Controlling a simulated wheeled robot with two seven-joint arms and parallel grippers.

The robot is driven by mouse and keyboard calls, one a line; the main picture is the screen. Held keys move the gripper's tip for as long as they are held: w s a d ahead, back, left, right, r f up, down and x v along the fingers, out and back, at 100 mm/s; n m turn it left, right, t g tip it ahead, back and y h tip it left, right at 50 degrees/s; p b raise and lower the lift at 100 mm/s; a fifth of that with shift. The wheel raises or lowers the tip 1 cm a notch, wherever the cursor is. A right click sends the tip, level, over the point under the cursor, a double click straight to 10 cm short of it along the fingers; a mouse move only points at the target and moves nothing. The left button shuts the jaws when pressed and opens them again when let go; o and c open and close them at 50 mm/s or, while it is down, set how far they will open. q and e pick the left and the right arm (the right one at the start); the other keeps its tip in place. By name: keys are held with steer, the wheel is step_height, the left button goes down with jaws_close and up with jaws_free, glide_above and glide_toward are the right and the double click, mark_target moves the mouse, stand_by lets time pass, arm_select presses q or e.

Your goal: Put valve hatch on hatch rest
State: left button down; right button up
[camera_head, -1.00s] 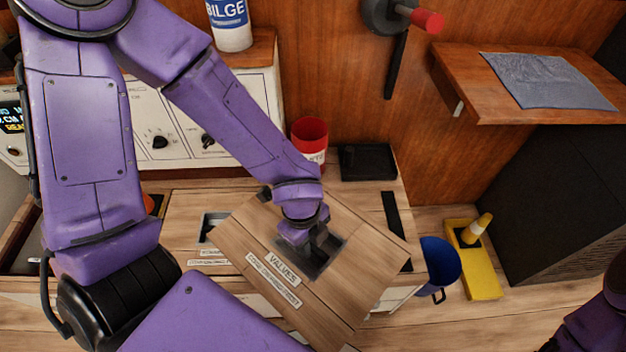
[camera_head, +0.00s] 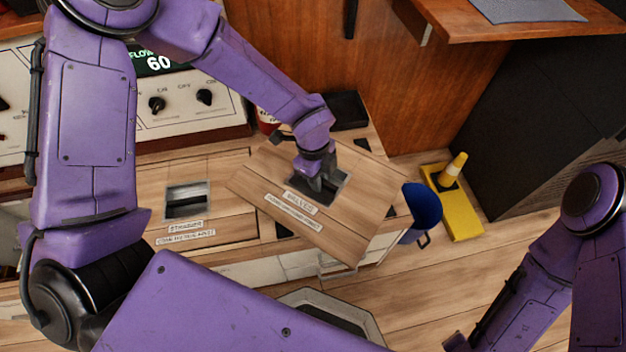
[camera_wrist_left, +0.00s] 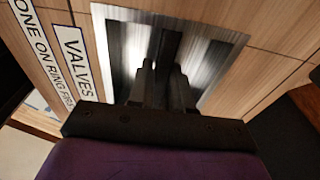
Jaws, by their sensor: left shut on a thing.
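The valve hatch (camera_head: 345,228) is a wooden board with a recessed metal plate and a label reading VALVES. My left gripper (camera_head: 322,187) is shut on the hatch at its recessed plate and holds it tilted above the counter. In the left wrist view the fingers (camera_wrist_left: 165,90) reach into the metal recess of the hatch (camera_wrist_left: 280,50), beside the VALVES label. The hatch hides part of the counter beneath it. My right arm shows at the lower right, but its gripper fingers are not clearly seen. I cannot pick out the hatch rest with certainty.
A second hatch (camera_head: 220,228) with a metal recess lies in the counter to the left. A blue bucket (camera_head: 423,208) and a yellow stand with a cone (camera_head: 458,212) are on the floor to the right. A wooden shelf (camera_head: 480,27) with a grey cloth (camera_head: 530,8) is at upper right.

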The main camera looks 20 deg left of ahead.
arm_select(q)
step_height(320, 180, down, 3)
steer(key=shift+f+b, duration=0.15)
steer(key=shift+b, duration=0.8)
steer(key=shift+r, duration=0.2)
steer(key=shift+f, duration=0.2)
steer(key=c, duration=1)
jaws_free()
steer(key=shift+c, duration=0.2)
arm_select(e)
step_height(320, 180, down, 3)
steer(key=shift+r, duration=0.2)
arm_select(q)
steer(key=shift+r+p, duration=0.25)
steer(key=shift+p, duration=0.05)
steer(key=r+p, duration=0.1)
steer(key=r, duration=0.3)
steer(key=a+r+p, duration=0.1)
steer(key=r, duration=0.2)
steer(key=r+p, duration=0.1)
steer(key=r, duration=0.3)
steer(key=shift+w+a+r, duration=0.15)
steer(key=shift+a+r, duration=0.1)
steer(key=shift+r, duration=0.1)
arm_select(e)
step_height(320, 180, up, 4)
steer(key=shift+f, duration=0.15)
